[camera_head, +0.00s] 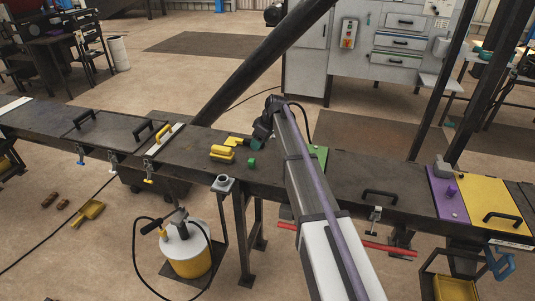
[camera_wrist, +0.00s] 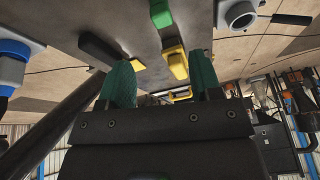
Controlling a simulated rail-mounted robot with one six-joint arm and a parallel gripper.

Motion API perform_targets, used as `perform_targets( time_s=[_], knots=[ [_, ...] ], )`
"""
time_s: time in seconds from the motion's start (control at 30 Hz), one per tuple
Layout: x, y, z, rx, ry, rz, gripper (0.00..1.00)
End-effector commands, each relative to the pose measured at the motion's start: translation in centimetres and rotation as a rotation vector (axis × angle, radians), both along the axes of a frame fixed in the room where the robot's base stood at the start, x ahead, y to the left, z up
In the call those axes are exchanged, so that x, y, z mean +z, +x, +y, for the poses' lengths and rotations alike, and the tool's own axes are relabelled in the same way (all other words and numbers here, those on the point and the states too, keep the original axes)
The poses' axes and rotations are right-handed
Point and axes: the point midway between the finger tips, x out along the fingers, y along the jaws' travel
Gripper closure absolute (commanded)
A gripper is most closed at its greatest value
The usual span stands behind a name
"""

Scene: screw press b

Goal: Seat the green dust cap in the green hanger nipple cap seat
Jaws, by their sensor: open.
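A small green block (camera_head: 252,162), which looks like the green dust cap, sits on the dark bench top. It also shows at the top of the wrist view (camera_wrist: 160,13). My gripper (camera_head: 257,144) is low over the bench just behind the block, apart from it. In the wrist view its two teal fingers (camera_wrist: 162,82) are spread wide with nothing held between them. A green plate (camera_head: 319,154) lies to the right, partly hidden by my arm. I cannot tell whether it bears the green hanger nipple cap seat; no such seat is clearly visible.
Yellow blocks (camera_head: 222,154) lie just left of the green block; one (camera_wrist: 176,64) shows beyond the fingers. A grey round fitting (camera_head: 223,184) is at the bench's front edge. Black handles (camera_head: 380,194) stand along the bench. Purple and yellow plates (camera_head: 481,198) are at far right.

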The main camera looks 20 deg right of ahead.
Motion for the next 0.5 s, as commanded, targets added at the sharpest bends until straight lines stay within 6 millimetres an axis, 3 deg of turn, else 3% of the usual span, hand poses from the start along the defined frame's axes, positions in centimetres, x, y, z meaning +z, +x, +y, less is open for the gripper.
perform_targets(
  time_s=[0.1, 0.27, 0.5],
  knots=[
    [0.2, 0.2, 0.4, 0.138, -0.010, -0.065, 0.42],
    [0.0, 0.2, 0.4, 0.182, -0.021, -0.081, 0.42],
    [-4.4, 0.9, 1.6, 0.179, -0.021, -0.080, 0.42]
  ],
)
